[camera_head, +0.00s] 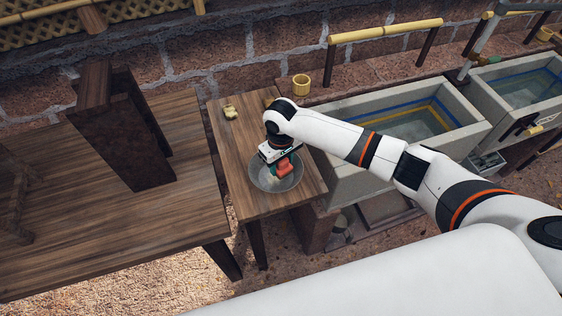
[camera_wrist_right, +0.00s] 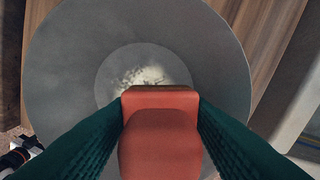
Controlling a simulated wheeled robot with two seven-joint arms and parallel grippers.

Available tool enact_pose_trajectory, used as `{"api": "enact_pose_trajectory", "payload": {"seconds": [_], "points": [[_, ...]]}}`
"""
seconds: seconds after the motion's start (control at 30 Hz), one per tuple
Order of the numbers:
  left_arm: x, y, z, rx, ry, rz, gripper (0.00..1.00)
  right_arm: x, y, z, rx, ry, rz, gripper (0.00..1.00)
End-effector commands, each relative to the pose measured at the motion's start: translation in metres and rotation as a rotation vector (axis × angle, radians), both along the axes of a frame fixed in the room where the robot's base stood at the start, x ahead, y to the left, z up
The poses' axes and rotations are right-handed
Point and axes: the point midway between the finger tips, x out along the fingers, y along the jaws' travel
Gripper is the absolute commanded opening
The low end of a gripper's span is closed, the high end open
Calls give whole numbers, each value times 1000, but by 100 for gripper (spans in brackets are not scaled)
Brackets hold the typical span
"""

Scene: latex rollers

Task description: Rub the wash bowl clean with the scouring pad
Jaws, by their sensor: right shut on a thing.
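The wash bowl (camera_head: 262,182) is a round grey metal bowl on the small wooden table. In the right wrist view the bowl (camera_wrist_right: 75,65) fills most of the picture, with a pale speckled patch on its flat bottom. My right gripper (camera_head: 277,165) is over the bowl, its two green fingers shut on a red block-like piece (camera_wrist_right: 160,145), which looks like the scouring pad's grip. A thin brownish edge shows at its far end. Whether the pad touches the bowl cannot be told.
The small table (camera_head: 230,150) also bears a small yellowish object (camera_head: 230,112) at the back. A larger wooden table (camera_head: 150,225) with a dark wooden block stands to the left. Stone water basins (camera_head: 345,178) stand to the right, with a small bamboo cup (camera_head: 301,85) behind.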

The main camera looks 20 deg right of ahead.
Motion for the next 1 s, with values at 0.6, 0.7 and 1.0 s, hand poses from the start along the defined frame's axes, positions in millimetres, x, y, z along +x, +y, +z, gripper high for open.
{"api": "enact_pose_trajectory", "payload": {"seconds": [0.6,0.7,1.0], "points": [[0,0,-3,-1,0,0,36,0,0,-7,0,-1,0,14],[0,0,-4,0,0,0,36,0,0,-9,0,-1,0,14],[0,0,-6,0,0,0,36,0,0,-15,0,0,0,14]]}}
